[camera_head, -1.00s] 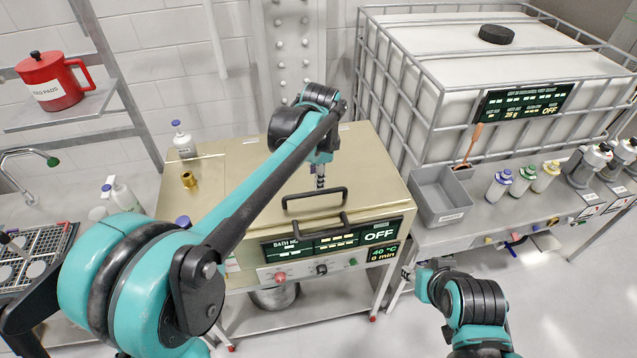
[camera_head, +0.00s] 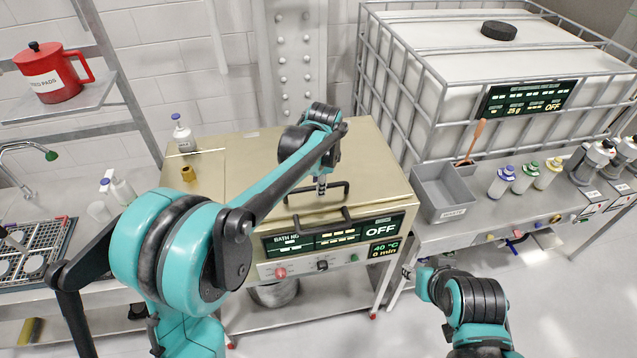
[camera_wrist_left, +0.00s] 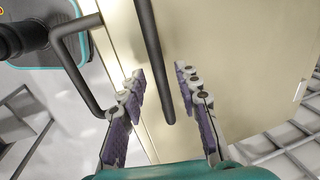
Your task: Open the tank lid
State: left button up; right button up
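The bath tank is a beige metal box with a flat lid (camera_head: 372,165), which lies closed. A dark bar handle (camera_head: 340,184) sits on the lid, and a second dark handle (camera_head: 345,214) is at the front edge. My left gripper (camera_head: 321,188) points down at the lid handle. In the left wrist view its fingers (camera_wrist_left: 160,78) are apart, with the lid handle's bar (camera_wrist_left: 150,45) showing between them, not clamped. The front handle (camera_wrist_left: 68,55) is left of the fingers there. My right gripper (camera_head: 408,272) is low, right of the tank; its fingers are too small to read.
A grey bin (camera_head: 440,195) and several capped bottles stand on the right bench, before a caged white container (camera_head: 440,120). A brass fitting (camera_head: 188,174) and a spray bottle (camera_head: 183,136) are on the tank's left top. A red jug (camera_head: 55,75) is on a shelf.

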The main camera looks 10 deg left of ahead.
pick_arm(q)
grip_shut()
jog(key=w+a+r+p, duration=0.1)
jog(key=w+r+p, duration=0.3)
jog(key=r+p, duration=0.3)
jog(key=w+a+r+g+p, duration=0.1)
jog(key=w+r+p, duration=0.4)
jog(key=r, duration=0.6)
jog(key=shift+w+a+r+p, duration=0.25)
jog(key=shift+a+p, duration=0.4)
jog(key=shift+p, duration=0.5)
